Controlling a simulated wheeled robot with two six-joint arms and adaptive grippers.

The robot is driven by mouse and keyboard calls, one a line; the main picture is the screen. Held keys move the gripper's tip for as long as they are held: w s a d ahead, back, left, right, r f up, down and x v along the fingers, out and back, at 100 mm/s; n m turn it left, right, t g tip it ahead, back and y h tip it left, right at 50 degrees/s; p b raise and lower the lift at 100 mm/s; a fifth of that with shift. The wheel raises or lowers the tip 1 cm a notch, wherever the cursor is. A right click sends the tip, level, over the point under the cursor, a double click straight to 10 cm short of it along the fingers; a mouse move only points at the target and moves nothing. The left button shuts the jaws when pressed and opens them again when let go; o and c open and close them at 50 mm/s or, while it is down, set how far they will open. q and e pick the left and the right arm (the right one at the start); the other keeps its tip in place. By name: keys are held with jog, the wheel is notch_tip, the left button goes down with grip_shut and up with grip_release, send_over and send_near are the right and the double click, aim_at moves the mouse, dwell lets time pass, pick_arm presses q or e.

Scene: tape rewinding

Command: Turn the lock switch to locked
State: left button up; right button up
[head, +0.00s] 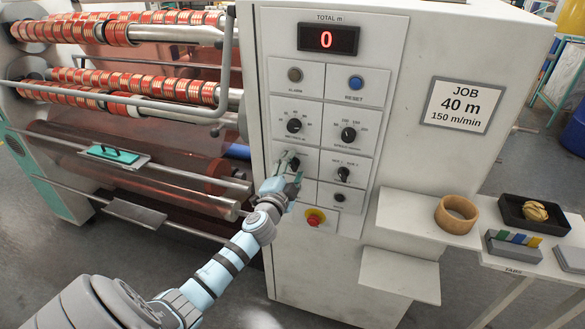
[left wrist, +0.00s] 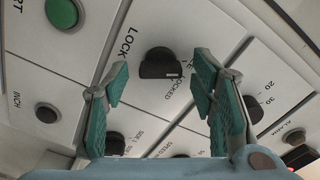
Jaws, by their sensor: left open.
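The lock switch (left wrist: 160,64) is a black knob on the light control panel, under the word LOCK in the left wrist view. Part of the lettering beside it reads as LOCKED, and the rest is covered by the knob. In the head view the lock switch (head: 294,163) is partly hidden by my left gripper (head: 291,170). My left gripper (left wrist: 160,85) is open in front of the panel, with one teal finger on each side of the knob. Gaps show between knob and fingers, and nothing is held. My right gripper is out of view.
Other knobs (head: 348,134) sit close by on the panel, with a red emergency button (head: 314,217) below. A green button (left wrist: 61,13) is near in the left wrist view. Film rollers (head: 130,85) stand left.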

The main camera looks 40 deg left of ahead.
pick_arm(q)
jog(key=shift+c, duration=0.4)
jog(key=c, duration=1.1)
jog(key=shift+o, duration=0.2)
jog(key=shift+m, duration=0.3)
jog(key=m+p, duration=0.1)
jog(key=m, duration=0.4)
jog(key=shift+f, duration=0.1)
jog(key=m+p, duration=0.1)
jog(key=m, duration=0.5)
jog(key=shift+f, duration=0.15)
jog(key=shift+m, duration=0.3)
